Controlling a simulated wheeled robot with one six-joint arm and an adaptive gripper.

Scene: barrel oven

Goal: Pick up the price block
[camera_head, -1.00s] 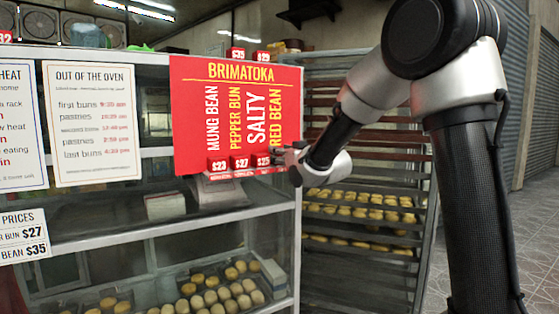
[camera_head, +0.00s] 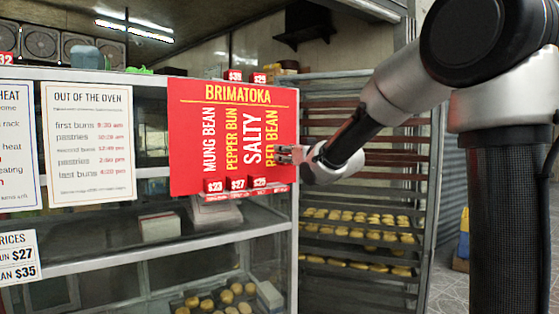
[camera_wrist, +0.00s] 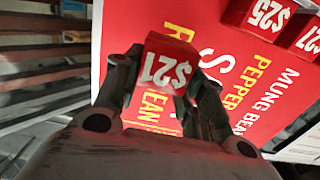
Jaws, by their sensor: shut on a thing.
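A red price block marked $21 (camera_wrist: 165,72) is between the two fingers of my gripper (camera_wrist: 160,82) in the wrist view. The fingers are shut on its sides. In the head view my gripper (camera_head: 290,154) is in front of the right edge of the red BRIMATOKA sign (camera_head: 200,98), above the ledge. The held block is too small to make out there. Other red price blocks stand in a row along the sign's lower edge: $23 (camera_head: 214,185), $27 (camera_head: 238,184) and $25 (camera_head: 260,183). The $25 block also shows in the wrist view (camera_wrist: 266,17).
Two more price blocks (camera_head: 233,75) stand above the sign's top edge. A glass display case (camera_head: 170,250) with buns is below. A metal rack (camera_head: 362,235) with bun trays stands right of the sign. White notices (camera_head: 90,145) hang on the left.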

